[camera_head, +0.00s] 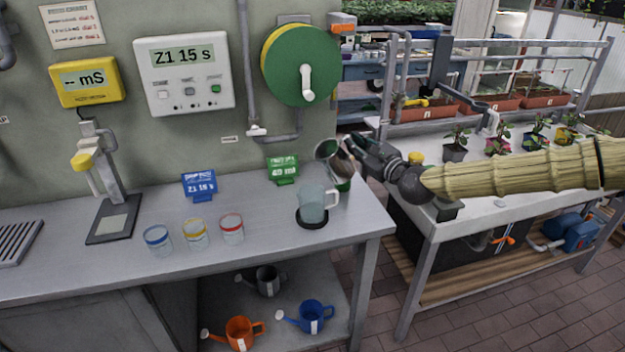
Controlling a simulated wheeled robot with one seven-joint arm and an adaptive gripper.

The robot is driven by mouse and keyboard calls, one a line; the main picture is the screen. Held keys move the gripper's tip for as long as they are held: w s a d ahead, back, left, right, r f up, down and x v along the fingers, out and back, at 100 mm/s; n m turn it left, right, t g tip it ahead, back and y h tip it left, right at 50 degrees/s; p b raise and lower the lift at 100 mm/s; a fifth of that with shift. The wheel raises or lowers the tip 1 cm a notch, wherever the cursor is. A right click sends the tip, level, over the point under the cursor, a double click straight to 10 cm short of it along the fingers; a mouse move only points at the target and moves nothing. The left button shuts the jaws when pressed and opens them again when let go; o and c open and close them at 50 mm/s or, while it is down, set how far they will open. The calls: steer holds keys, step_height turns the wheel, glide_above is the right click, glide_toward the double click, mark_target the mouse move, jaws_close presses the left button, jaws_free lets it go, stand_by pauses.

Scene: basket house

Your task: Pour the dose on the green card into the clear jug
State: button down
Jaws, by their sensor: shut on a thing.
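The green card (283,169) stands at the back of the bench; its lower line seems to read 40 ml, and the upper line is too small. The clear jug (314,204), handle to the right, stands upright on a round black pad (312,221) near the bench's right end. It looks bluish; I cannot tell its fill level. My gripper (353,152) is shut on a small tilted cup (327,149), above and to the right of the jug, apart from it. The cup's contents are unclear. A dark green item (343,184) shows behind the jug, partly hidden.
Blue-banded (158,239), yellow-banded (194,233) and red-banded (232,228) cups stand left of the jug. A blue card (199,184) stands behind them. A probe stand (110,220) is farther left. Watering cans (311,316) sit below. The bench front between cups and jug is clear.

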mark_target(339, 143)
steer(key=r, duration=0.1)
steer(key=a+n+p, duration=0.1)
steer(key=s+r+p, duration=0.1)
steer(key=shift+a+r, duration=0.25)
steer(key=shift+r, duration=0.1)
steer(key=shift+s+a+f+n+p, duration=0.1)
steer(key=shift+a+f+n+p, duration=0.1)
steer(key=shift+n+p, duration=0.3)
steer(key=n+p, duration=0.1)
steer(key=a+n+p, duration=0.1)
steer(key=shift+s+n, duration=0.3)
steer(key=shift+s, duration=0.05)
steer(key=shift+s+a+f+n+p, duration=0.15)
steer(key=shift+a+f+n, duration=0.1)
steer(key=shift+f+n, duration=0.25)
steer(key=shift+s+a+f+n+p, duration=0.15)
steer(key=shift+a+f+n, duration=0.1)
steer(key=shift+f+n, duration=0.2)
steer(key=shift+s+a+r+n, duration=0.15)
steer(key=shift+a+r+n, duration=0.05)
steer(key=shift+r+n, duration=0.15)
steer(key=shift+a+r+p, duration=0.1)
steer(key=shift+r+p, duration=0.05)
steer(key=shift+p, duration=0.35)
steer(key=shift+w+r+n+p, duration=0.2)
steer(key=shift+r+n+p, duration=0.1)
steer(key=shift+n, duration=0.3)
steer(key=shift+f, duration=0.15)
